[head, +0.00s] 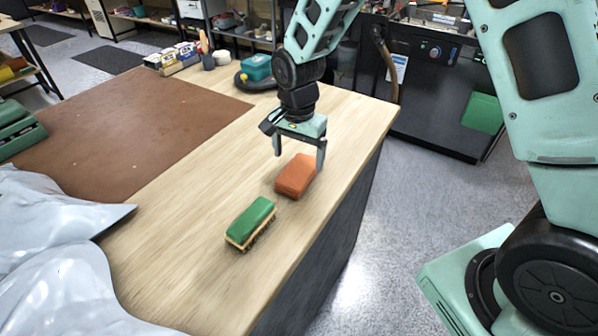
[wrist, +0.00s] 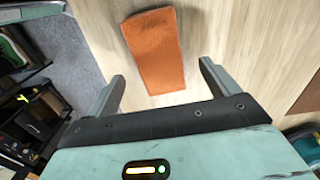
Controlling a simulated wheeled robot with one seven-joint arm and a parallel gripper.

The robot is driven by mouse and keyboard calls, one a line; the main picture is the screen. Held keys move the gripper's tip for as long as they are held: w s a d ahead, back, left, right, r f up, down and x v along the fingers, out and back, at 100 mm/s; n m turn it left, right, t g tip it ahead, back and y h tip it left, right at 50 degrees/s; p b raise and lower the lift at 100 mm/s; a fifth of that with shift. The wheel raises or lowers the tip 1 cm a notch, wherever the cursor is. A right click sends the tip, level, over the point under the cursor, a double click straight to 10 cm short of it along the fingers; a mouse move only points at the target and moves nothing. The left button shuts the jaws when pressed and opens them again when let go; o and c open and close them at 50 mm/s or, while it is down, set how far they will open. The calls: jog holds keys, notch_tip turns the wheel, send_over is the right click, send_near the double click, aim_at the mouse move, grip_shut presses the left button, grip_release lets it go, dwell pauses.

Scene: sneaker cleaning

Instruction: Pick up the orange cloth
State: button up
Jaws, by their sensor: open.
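The orange cloth (head: 296,176) is a folded, brick-shaped block lying on the light wooden bench top (head: 190,265), near its right edge. It also shows in the wrist view (wrist: 155,50), ahead of the fingers and roughly between their lines. My gripper (head: 299,162) is open and empty, its fingers pointing down just above and behind the cloth in the head view. In the wrist view both fingertips (wrist: 162,72) are apart, with the cloth not visibly held. Whether a finger touches the cloth cannot be told.
A green-topped brush (head: 250,222) lies in front of the cloth. A brown mat (head: 120,120) covers the bench's left part. Grey plastic sheeting (head: 60,260) lies at the front left. A teal box (head: 257,67) and small containers stand at the back. The bench's right edge is close to the cloth.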

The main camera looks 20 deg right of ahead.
aim_at(299, 169)
jog(key=shift+d+f+p, duration=0.1)
jog(key=shift+f+p, duration=0.7)
jog(key=shift+f, duration=1.85)
jog(key=c, duration=1.1)
